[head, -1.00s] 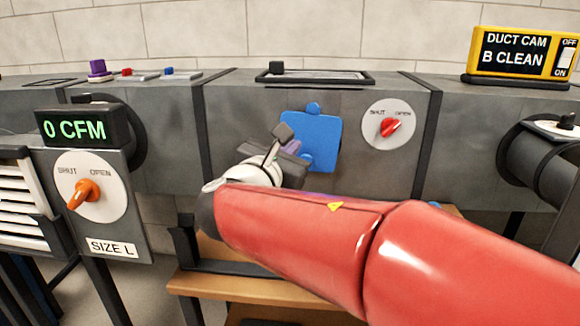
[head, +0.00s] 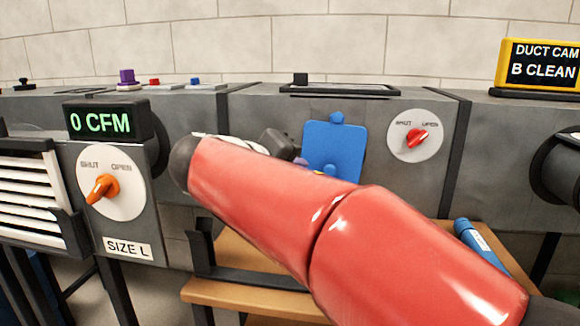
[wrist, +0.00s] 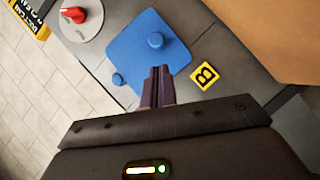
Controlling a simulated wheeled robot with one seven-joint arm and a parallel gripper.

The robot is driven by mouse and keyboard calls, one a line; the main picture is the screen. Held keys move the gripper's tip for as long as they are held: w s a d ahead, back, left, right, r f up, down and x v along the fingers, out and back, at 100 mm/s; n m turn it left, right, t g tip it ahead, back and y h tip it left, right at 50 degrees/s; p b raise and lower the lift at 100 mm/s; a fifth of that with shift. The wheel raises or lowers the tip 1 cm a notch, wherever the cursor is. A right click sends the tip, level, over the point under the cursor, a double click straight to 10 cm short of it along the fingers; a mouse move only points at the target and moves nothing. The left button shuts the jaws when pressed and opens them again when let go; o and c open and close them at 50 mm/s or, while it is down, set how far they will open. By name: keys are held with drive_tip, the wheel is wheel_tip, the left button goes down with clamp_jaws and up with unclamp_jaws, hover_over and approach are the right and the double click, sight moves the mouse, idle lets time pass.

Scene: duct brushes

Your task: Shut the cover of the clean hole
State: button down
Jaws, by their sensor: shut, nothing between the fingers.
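A square blue cover (head: 336,145) with a tab at its top lies against the grey duct's front face. The display (head: 543,65) reads "DUCT CAM B CLEAN". My gripper (wrist: 158,72) is shut and empty, its purple fingertips over the cover's edge near the knob; contact cannot be told. In the head view my red arm hides most of my gripper.
A dial (head: 415,137) with a red SHUT/OPEN knob is right of the cover. Another dial (head: 108,184) with an orange knob is at left, under a "0 CFM" display (head: 107,122). A wooden shelf (head: 225,292) below carries a blue cylinder (head: 480,245).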

sight(329, 169)
drive_tip(key=x, duration=0.6)
drive_tip(key=shift+d+f+n+b, duration=0.3)
drive_tip(key=shift+d+f+b, duration=0.3)
drive_tip(key=shift+b, duration=0.25)
drive_tip(key=shift+d+h, duration=0.35)
drive_tip(key=shift+h, duration=0.05)
drive_tip(key=shift+r, duration=0.2)
